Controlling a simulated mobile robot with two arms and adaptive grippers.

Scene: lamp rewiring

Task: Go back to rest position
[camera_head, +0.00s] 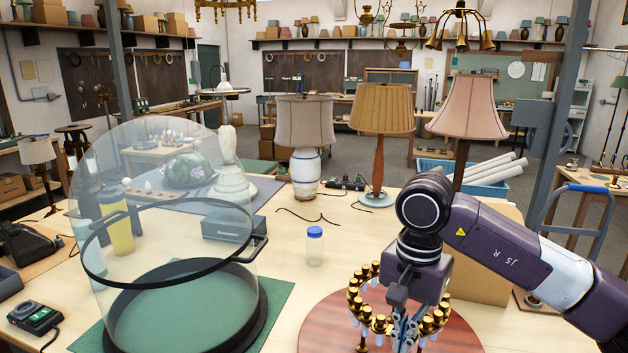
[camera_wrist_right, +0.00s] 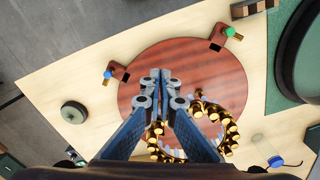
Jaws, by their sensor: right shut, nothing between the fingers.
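My right gripper (camera_head: 403,332) points down over the round red-brown board (camera_head: 318,322). Its fingers are together and empty. In the right wrist view the closed fingertips (camera_wrist_right: 160,76) are over the same board (camera_wrist_right: 205,62). A brass ring of several sockets (camera_head: 354,296) stands on the board around and behind the gripper in the head view. The ring (camera_wrist_right: 230,127) also shows beside the fingers in the right wrist view, partly hidden by them. I cannot tell whether the fingers touch it. My left gripper is not in view.
A large clear dome (camera_head: 165,235) with a dark rim stands on a green mat (camera_head: 277,300) at left. A blue-capped jar (camera_head: 314,248) stands mid-table. Several shaded lamps, including a pleated one (camera_head: 381,108), stand behind. A cardboard box (camera_head: 490,270) is behind my right arm.

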